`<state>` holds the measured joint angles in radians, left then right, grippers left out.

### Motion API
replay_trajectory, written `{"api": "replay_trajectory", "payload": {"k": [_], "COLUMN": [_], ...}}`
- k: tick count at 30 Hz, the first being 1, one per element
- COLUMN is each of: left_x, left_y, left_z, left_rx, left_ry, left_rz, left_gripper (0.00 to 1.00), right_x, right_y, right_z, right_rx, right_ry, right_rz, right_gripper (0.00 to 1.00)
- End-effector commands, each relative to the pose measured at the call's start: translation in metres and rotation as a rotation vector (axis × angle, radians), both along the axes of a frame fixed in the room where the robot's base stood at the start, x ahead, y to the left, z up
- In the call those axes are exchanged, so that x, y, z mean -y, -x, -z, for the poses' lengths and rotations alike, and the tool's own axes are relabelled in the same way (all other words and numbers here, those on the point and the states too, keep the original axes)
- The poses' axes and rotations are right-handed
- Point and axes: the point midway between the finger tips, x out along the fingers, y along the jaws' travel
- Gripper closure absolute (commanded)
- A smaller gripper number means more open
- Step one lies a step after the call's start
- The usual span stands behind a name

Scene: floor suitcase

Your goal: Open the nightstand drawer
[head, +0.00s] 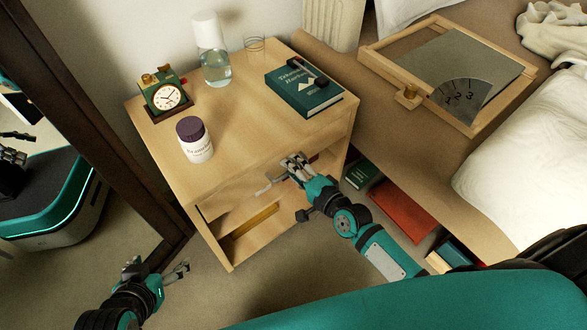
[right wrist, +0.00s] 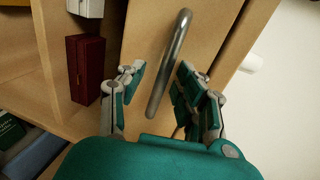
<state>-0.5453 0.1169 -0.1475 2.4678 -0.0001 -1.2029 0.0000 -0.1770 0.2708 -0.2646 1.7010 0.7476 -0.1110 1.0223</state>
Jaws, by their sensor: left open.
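The light wood nightstand (head: 245,125) stands against the wall. Its drawer front (head: 235,193) looks shut, with open shelf space below. A metal bar handle (head: 265,188) is on the drawer front; it also shows in the right wrist view (right wrist: 170,62). My right gripper (head: 287,168) is at the drawer front by the handle. In the right wrist view its fingers (right wrist: 160,75) are apart, with the bar between them and gaps on both sides. My left gripper (head: 183,268) is open and empty, low on the left, away from the nightstand.
On top stand a clock (head: 167,97), a purple-lidded jar (head: 195,140), a bottle (head: 215,65), a glass (head: 255,48) and a green book (head: 303,90). The bed platform (head: 410,155) is close on the right, with books below. A dark-framed mirror (head: 95,125) is at left.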

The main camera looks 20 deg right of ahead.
Motion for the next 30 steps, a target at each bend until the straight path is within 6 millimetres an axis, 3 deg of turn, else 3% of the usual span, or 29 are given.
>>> {"api": "replay_trajectory", "payload": {"k": [3,11,30], "left_x": [0.0001,0.0001,-0.0002], "left_y": [0.0001,0.0002,0.0015], "left_z": [-0.0001,0.0001,0.0000], "left_rx": [-0.001,-0.001,-0.009], "left_ry": [0.000,0.000,-0.002], "left_rz": [0.000,0.000,0.000], "left_gripper": [0.20,0.20,0.20], "right_x": [0.0001,0.0002,0.0013], "right_y": [0.0002,0.0003,0.0029], "right_z": [-0.0001,-0.0002,-0.0001], "right_rx": [0.000,0.000,-0.002], "right_ry": [0.000,0.000,0.001], "right_rz": [0.000,0.000,0.000], "right_gripper": [0.66,1.00,1.00]}}
